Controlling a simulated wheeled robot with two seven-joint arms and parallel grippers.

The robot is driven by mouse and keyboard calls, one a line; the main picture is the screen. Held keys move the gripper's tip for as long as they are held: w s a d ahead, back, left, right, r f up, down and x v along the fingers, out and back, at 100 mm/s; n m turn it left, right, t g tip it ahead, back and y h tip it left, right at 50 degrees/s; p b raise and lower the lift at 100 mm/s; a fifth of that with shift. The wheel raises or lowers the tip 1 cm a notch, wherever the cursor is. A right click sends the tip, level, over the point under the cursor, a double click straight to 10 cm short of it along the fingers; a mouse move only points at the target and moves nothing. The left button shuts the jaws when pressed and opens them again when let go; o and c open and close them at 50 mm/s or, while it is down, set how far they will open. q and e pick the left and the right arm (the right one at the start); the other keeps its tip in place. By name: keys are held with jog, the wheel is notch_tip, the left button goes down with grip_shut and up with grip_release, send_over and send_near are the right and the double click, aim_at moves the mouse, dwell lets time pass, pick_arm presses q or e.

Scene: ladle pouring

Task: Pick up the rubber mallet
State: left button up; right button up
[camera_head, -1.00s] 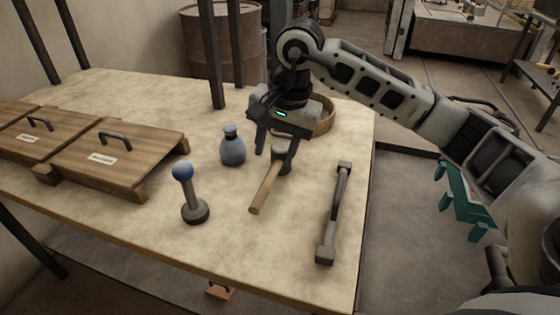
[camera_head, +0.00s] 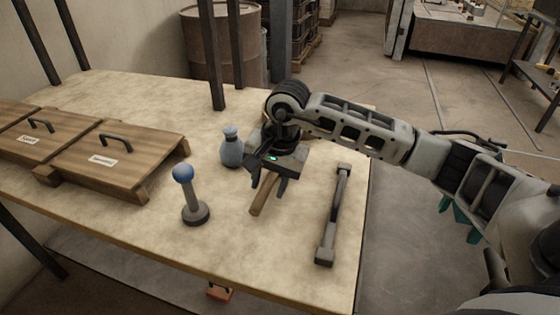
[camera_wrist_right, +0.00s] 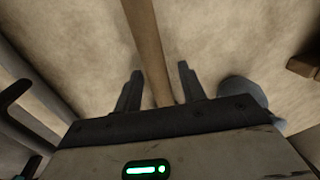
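The rubber mallet lies on the table, and its wooden handle (camera_head: 262,195) points toward the table's front edge. Its head is hidden behind my right gripper in the head view. My right gripper (camera_head: 268,188) is open, low over the mallet, with its fingers on either side of the handle. In the right wrist view the handle (camera_wrist_right: 148,50) runs between the two spread fingers (camera_wrist_right: 158,88). I cannot tell whether the fingers touch it. My left gripper is not in view.
A blue-grey bottle (camera_head: 231,150) stands just left of the gripper. A blue-ball-topped lever (camera_head: 192,197) stands further left. A grey bar handle (camera_head: 334,215) lies to the right. Wooden lidded boxes (camera_head: 130,165) occupy the table's left. The front middle of the table (camera_head: 270,245) is clear.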

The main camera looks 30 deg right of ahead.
grip_shut()
jog(key=shift+r, duration=0.15)
